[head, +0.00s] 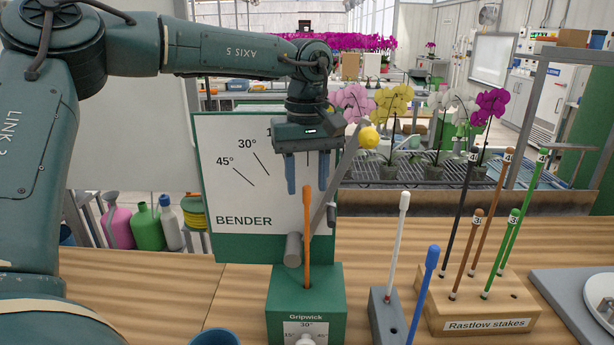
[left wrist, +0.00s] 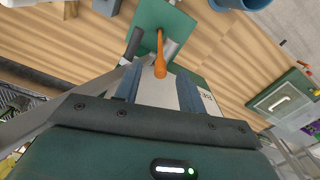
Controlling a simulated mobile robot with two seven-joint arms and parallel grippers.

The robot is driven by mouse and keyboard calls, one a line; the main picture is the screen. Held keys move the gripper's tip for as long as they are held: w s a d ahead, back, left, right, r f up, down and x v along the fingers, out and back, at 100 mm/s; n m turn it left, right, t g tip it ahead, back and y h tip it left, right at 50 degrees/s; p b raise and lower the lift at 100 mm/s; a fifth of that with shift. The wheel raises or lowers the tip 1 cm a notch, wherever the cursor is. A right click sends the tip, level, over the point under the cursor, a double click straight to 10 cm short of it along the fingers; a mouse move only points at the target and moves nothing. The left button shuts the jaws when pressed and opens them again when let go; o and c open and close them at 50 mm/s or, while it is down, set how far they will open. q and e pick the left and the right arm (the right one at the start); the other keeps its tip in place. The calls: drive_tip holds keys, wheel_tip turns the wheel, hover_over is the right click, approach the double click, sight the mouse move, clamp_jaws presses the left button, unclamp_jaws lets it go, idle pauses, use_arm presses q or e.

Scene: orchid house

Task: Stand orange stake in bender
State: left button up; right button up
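The orange stake (head: 307,240) stands upright in the green block of the bender (head: 333,285), in front of the board marked BENDER (head: 222,195). Its lower end is hidden in the block. My left gripper (head: 307,190) is above the block, pointing down, with its two blue fingers apart. The stake's rounded top shows between the fingertips and clear of both. In the left wrist view the orange stake (left wrist: 160,55) rises from the green block (left wrist: 180,18) toward the open fingers (left wrist: 160,92). My right gripper is out of view.
A wooden stake rack (head: 470,325) with several stakes is farther right. A grey lever (head: 320,210) and roller sit close beside the orange stake. A blue cup (head: 215,337) is at the front.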

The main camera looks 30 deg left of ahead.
use_arm(q)
drive_tip(key=shift+o, duration=0.2)
drive_tip(key=shift+f, duration=0.2)
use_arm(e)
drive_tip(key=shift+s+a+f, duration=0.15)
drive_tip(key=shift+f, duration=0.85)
use_arm(q)
drive_tip(key=o, duration=0.5)
drive_tip(key=shift+r, duration=0.5)
wheel_tip(320, 180, up, 13)
drive_tip(key=shift+f+p, duration=0.2)
drive_tip(key=shift+p, duration=0.35)
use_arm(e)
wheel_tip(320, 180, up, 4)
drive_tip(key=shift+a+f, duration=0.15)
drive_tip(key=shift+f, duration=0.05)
use_arm(q)
drive_tip(key=shift+f, duration=0.1)
